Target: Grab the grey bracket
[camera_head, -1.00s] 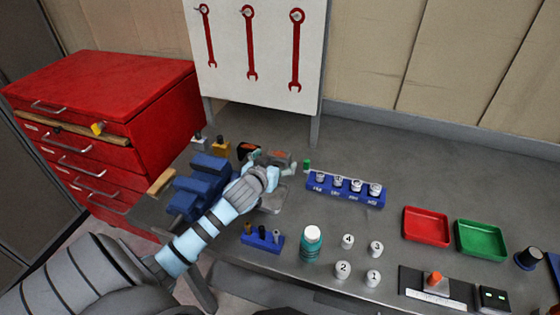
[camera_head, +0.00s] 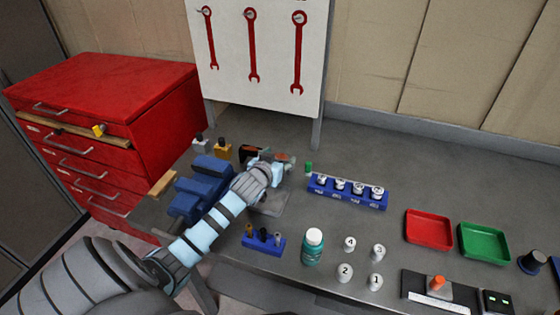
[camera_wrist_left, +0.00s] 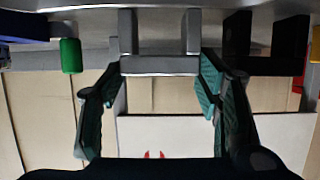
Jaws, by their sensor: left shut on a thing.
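The grey bracket (camera_wrist_left: 160,66), a U-shaped metal piece, sits between the fingers in the left wrist view, which shows the scene upside down. My left gripper (camera_wrist_left: 160,84) is shut on it, one finger at each end of its flat side. In the head view my left gripper (camera_head: 277,164) is at the back of the bench, right of the blue vise. There the bracket is mostly hidden by the gripper and wrist. My right gripper is not in view.
A black bracket (camera_wrist_left: 265,62) stands close beside the right finger in the wrist view. A green cylinder (camera_head: 308,168) and a blue rack (camera_head: 347,194) of white weights are to the right. The blue vise (camera_head: 193,190) is left of my forearm. A tool board (camera_head: 262,95) stands behind.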

